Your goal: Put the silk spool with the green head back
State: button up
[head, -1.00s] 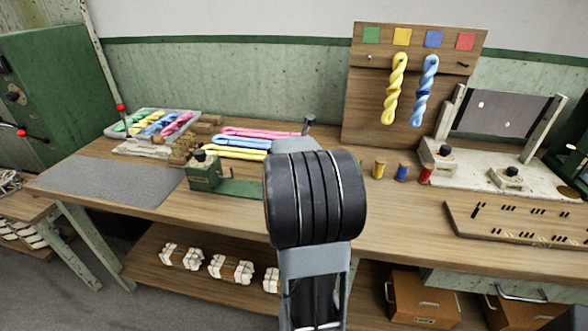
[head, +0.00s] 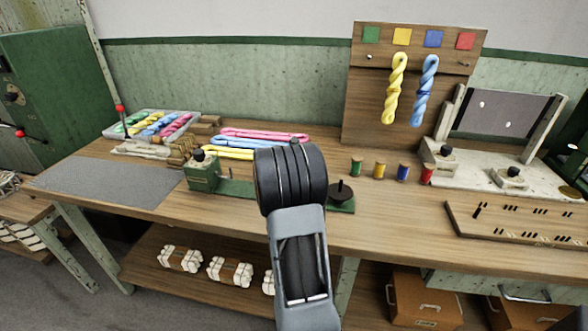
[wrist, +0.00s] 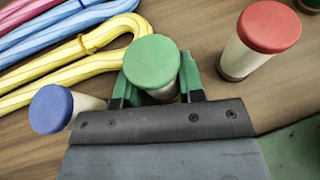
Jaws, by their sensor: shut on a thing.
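The silk spool with the green head (wrist: 152,62) stands between the fingers of my gripper (wrist: 156,82) in the wrist view, and the gripper is shut on it. Its pale body shows only a little below the head. A spool with a blue head (wrist: 52,108) is to its left, and one with a red head (wrist: 270,28) is to its right, both apart from it. In the head view my arm hides the gripper and these headed spools.
Yellow, blue and pink skeins (head: 235,142) lie close by; the yellow skein (wrist: 75,68) is just left of the held spool. A green-based device (head: 203,172) stands near. Small thread spools (head: 379,170) stand to the right.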

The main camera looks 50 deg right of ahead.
jog(key=shift+f, duration=0.15)
jog(key=o, duration=1)
